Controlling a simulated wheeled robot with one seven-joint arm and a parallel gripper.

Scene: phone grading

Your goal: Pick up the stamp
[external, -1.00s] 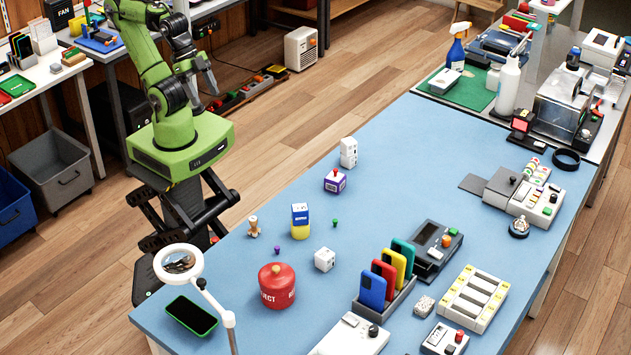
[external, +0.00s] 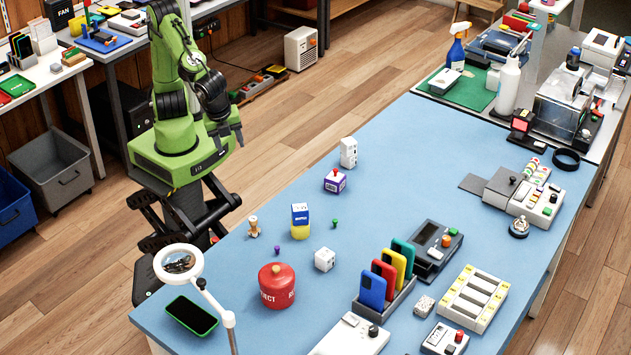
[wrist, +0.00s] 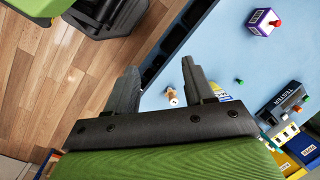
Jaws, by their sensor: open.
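A small tan wooden piece with a rounded handle, which looks like the stamp (external: 254,226), stands near the left edge of the blue table. It also shows in the wrist view (wrist: 172,97), between my fingers in the picture and near the right finger, but well beyond them. My gripper (external: 228,138) is up beside my green base, off the table's left side. In the wrist view my gripper (wrist: 160,68) is open, with its two dark fingers apart and nothing between them.
A red canister (external: 277,287), a white cube (external: 325,259) and a magnifier lamp (external: 179,263) are nearer the front. The table (external: 410,190) is clear towards the middle.

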